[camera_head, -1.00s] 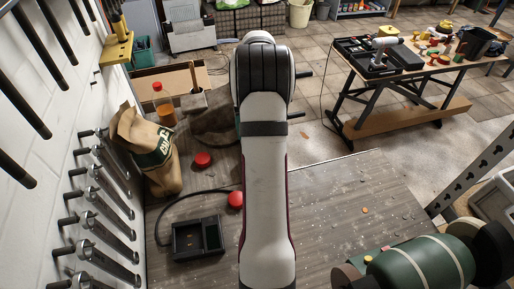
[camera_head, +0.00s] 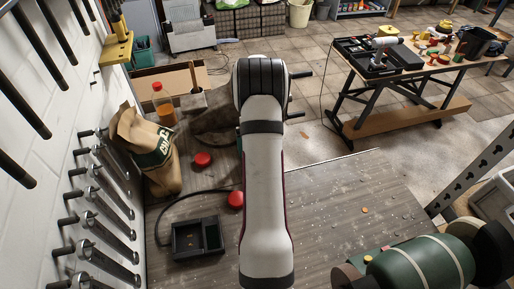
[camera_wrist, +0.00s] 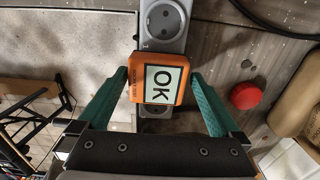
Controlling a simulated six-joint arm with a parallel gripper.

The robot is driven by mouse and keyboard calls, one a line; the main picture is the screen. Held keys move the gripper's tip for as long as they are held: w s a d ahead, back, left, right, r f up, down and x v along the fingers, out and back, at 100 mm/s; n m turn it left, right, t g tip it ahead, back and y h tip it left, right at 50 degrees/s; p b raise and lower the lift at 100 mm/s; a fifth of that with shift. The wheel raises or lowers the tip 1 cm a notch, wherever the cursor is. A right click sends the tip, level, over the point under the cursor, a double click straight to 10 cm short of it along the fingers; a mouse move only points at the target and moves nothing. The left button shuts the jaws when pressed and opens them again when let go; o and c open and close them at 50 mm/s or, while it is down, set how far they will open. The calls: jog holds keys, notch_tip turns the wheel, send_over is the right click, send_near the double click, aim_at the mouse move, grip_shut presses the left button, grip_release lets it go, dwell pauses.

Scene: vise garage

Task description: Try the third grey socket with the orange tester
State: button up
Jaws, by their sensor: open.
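In the wrist view the orange tester (camera_wrist: 184,91) sits on the grey socket strip (camera_wrist: 197,8). Its lit screen reads OK, turned sideways. One round socket (camera_wrist: 165,18) shows uncovered beyond the tester, and another socket (camera_wrist: 154,111) shows partly on the near side. The tester hides the strip under it, so its pins and the socket below it cannot be seen. My gripper (camera_wrist: 160,75) is open, with one teal finger on each side of the tester.
A red round object (camera_wrist: 246,95) lies right of the strip; red pieces (camera_head: 203,159) also show in the head view. A black tray (camera_head: 186,240), a dark cable (camera_head: 180,199), a paper bag (camera_head: 150,150) and a bottle (camera_head: 163,100) stand left. The bench right of my arm is mostly clear.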

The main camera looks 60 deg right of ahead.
jog(key=shift+s+d, duration=0.1)
dwell(0.4)
dwell(0.4)
grip_shut()
jog(key=shift+r, duration=3.05)
jog(key=w+d, duration=0.4)
jog(key=shift+w+d+r, duration=0.15)
jog(key=shift+r, duration=0.3)
